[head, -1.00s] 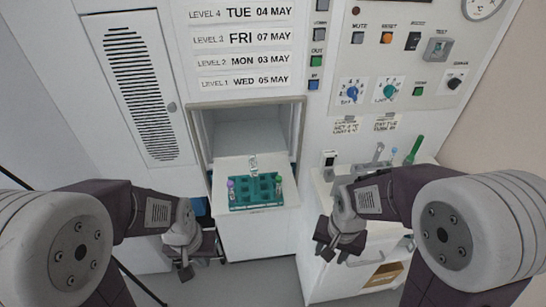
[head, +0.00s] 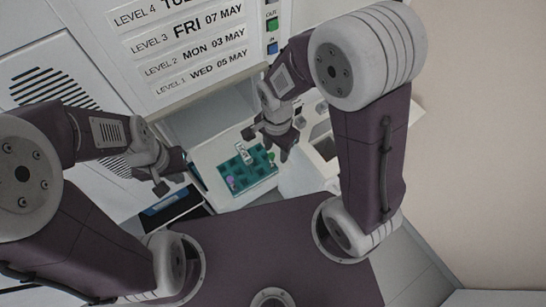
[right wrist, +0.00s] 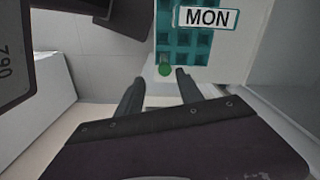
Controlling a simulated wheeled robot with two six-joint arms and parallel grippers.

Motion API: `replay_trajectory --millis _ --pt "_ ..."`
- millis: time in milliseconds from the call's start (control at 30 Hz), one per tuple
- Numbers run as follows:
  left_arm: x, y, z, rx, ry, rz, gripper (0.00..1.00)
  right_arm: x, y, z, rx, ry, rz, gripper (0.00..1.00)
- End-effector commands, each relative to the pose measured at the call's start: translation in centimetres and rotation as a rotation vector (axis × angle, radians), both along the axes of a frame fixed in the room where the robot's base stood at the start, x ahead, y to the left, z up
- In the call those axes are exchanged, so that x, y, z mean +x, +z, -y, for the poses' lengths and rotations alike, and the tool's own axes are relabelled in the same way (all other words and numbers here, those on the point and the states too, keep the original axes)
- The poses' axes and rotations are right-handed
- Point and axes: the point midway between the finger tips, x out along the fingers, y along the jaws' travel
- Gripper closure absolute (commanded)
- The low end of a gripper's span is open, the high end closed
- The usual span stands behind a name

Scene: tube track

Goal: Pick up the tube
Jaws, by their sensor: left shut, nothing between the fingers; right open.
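A teal rack (head: 262,173) sits on a white tray or drawer (head: 207,160) in the head view. A purple-capped tube (head: 231,181) stands at its left corner and a green-capped tube (head: 270,157) at its right side. My right gripper (head: 266,146) is open and empty, beside and above the green cap. In the right wrist view, the green cap (right wrist: 165,69) lies just beyond the gap between the open fingers (right wrist: 158,86), at the edge of the rack (right wrist: 178,45). My left gripper (head: 172,178) is shut and empty, left of the rack. Which tube is meant cannot be told.
A white label reading MON (right wrist: 207,18) is on the rack. Above are the level date labels (head: 200,51) on the cabinet. A dark bin with blue contents (head: 171,203) is below my left gripper. A white counter unit (head: 320,150) stands right of the tray.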

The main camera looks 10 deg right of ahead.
Motion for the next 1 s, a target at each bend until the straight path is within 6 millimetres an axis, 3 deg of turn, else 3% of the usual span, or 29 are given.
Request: replay_trajectory --millis 233,500,767,933,1000 --pt "0.0 0.4 0.0 0.000 0.001 0.000 1.00 0.0 -1.4 -0.1 -0.001 0.001 -0.001 0.56" --pt "0.0 1.4 0.0 0.000 0.000 0.000 1.00 -0.1 -5.7 -0.5 -0.001 0.002 -0.003 0.56" --pt "0.0 1.3 0.0 0.000 0.000 0.000 1.00 0.0 -6.2 -0.5 0.001 0.001 0.002 0.56" --pt "0.0 1.3 0.0 0.000 0.000 0.000 1.00 0.0 -6.2 -0.5 0.001 0.001 0.002 0.98" --pt "0.0 1.3 0.0 0.000 0.000 0.000 1.00 0.0 -6.2 -0.5 0.001 0.001 0.002 1.00"
